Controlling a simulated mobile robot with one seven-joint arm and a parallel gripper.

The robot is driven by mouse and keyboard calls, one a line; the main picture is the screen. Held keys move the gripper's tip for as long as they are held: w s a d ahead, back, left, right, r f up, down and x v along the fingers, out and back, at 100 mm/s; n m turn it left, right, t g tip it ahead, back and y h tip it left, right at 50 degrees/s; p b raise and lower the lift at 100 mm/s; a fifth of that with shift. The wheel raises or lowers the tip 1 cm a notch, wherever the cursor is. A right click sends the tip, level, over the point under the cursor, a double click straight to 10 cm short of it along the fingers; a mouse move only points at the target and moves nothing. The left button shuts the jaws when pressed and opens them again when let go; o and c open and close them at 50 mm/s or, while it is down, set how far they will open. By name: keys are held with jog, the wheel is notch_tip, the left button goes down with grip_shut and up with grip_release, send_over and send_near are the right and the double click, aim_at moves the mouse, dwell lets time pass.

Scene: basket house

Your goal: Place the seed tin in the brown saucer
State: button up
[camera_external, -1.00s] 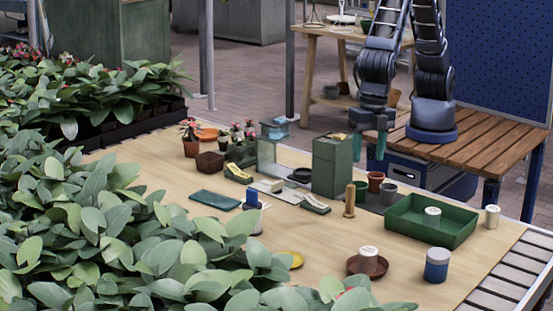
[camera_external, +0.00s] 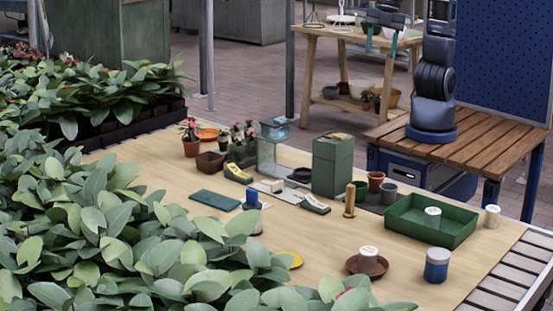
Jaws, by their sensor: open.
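The brown saucer (camera_external: 366,277) is on the near right part of the table. A small tin with a pale, labelled lid (camera_external: 368,260) stands upright in it. Similar pale-lidded tins are in the green tray (camera_external: 400,229) and to its right (camera_external: 492,216). A blue tin with a pale lid (camera_external: 436,265) stands to the right of the saucer. The labels are too small to read, so I cannot tell which is the seed tin. My gripper (camera_external: 381,41) is open and empty, raised at the back, far from the saucer.
A wooden peg (camera_external: 349,201), terracotta pot (camera_external: 375,182) and tall green box (camera_external: 332,166) stand behind the saucer. Leafy plants (camera_external: 110,240) crowd the left edge. Table around the saucer is mostly clear.

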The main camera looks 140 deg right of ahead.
jog(key=s+d+f+m, duration=0.1)
jog(key=s+d+m, duration=0.1)
jog(key=s, duration=0.9)
jog(key=s+d+f+m+t, duration=0.1)
jog(key=s+d+m, duration=0.2)
jog(key=s, duration=0.9)
jog(key=shift+d+m+t, duration=0.3)
jog(key=shift+m, duration=0.2)
